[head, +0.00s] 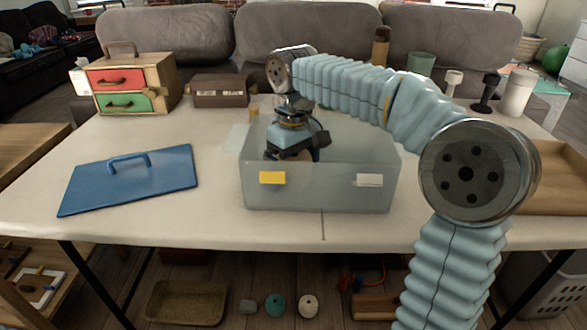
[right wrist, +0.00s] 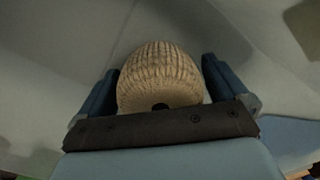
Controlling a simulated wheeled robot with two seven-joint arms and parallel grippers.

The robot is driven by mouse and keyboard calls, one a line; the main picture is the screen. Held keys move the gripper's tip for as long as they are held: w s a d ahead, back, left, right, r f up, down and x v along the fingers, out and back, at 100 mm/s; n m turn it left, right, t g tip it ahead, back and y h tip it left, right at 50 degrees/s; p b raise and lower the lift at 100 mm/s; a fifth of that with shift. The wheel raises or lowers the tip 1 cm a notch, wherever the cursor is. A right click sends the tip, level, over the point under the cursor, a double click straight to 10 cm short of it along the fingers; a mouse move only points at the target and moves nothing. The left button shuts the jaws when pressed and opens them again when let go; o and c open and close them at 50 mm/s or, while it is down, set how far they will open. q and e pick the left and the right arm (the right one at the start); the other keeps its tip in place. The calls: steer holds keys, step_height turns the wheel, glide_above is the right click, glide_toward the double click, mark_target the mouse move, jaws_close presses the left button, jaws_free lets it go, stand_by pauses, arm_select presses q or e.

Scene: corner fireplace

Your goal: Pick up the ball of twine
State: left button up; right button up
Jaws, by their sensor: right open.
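The ball of twine (right wrist: 160,75) is tan with wound ridges and a dark hole in the side facing the camera. In the right wrist view it lies between the two blue fingers of my right gripper (right wrist: 161,88). The fingers are open, one on each side of it; I cannot tell whether either touches. In the head view my right gripper (head: 290,154) points down inside a grey see-through bin (head: 318,192), and it mostly hides what lies beneath it. My left gripper is not in view.
The bin walls stand around my right gripper. A blue lid (head: 165,180) with a handle lies left on the table (head: 215,225). A drawer chest (head: 125,84) and brown case (head: 220,90) stand behind. Cups and candlesticks (head: 486,90) stand back right. The table's front left is clear.

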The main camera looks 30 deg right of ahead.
steer(key=shift+c, duration=0.5)
steer(key=c, duration=0.9)
